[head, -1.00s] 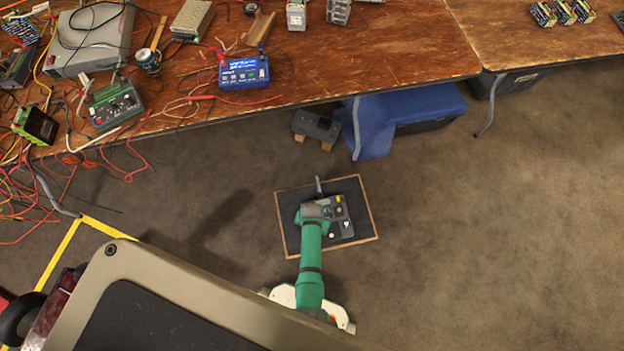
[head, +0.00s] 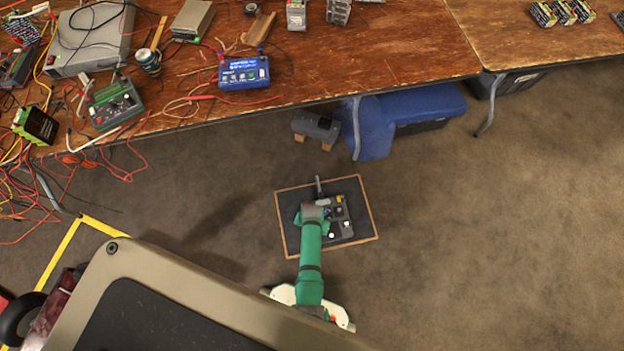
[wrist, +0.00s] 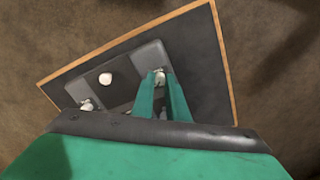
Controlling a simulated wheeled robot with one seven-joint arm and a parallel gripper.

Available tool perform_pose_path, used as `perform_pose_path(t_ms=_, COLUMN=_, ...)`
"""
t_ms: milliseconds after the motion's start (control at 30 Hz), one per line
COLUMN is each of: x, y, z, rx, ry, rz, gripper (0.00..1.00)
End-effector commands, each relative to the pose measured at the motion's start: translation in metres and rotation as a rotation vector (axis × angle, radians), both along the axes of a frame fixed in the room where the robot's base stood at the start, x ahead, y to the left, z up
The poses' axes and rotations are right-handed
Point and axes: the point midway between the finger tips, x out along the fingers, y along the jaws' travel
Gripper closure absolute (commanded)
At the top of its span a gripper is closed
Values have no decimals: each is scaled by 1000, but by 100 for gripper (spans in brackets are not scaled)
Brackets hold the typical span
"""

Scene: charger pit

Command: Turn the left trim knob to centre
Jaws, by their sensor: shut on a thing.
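A dark grey control panel (head: 343,228) lies on a black mat (head: 290,236) with a thin wooden edge. In the wrist view, the two green fingers of my gripper (wrist: 161,82) are shut on a small pale knob (wrist: 160,76) near the panel's upper right edge. I take it to be the left trim knob; its pointer is too small to read. In the head view, my gripper (head: 313,214) is over the panel's left part and hides this knob. A round whitish knob (wrist: 105,78) and another pale knob (wrist: 87,104) stand on the panel, apart from the fingers.
A grey lever (head: 318,186) rises at the panel's far left edge, close to my gripper. A yellow part (head: 341,199) is on its far side. A cluttered wooden workbench (head: 380,45) stands beyond. Carpet right of the mat is clear.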

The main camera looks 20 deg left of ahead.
Motion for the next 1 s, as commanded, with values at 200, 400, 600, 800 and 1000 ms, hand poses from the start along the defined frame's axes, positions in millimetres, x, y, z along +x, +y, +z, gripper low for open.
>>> perform_pose_path(t_ms=200, x=0, y=0, z=0, rx=0, ry=-1, rz=115, gripper=100)
perform_pose_path(t_ms=400, x=1, y=0, z=0, rx=0, ry=-2, rz=283, gripper=100)
perform_pose_path(t_ms=600, x=1, y=0, z=0, rx=0, ry=-3, rz=461, gripper=100)
perform_pose_path(t_ms=800, x=1, y=0, z=0, rx=-1, ry=-3, rz=616, gripper=100)
perform_pose_path(t_ms=1000, x=1, y=0, z=0, rx=-1, ry=-3, rz=729, gripper=100)
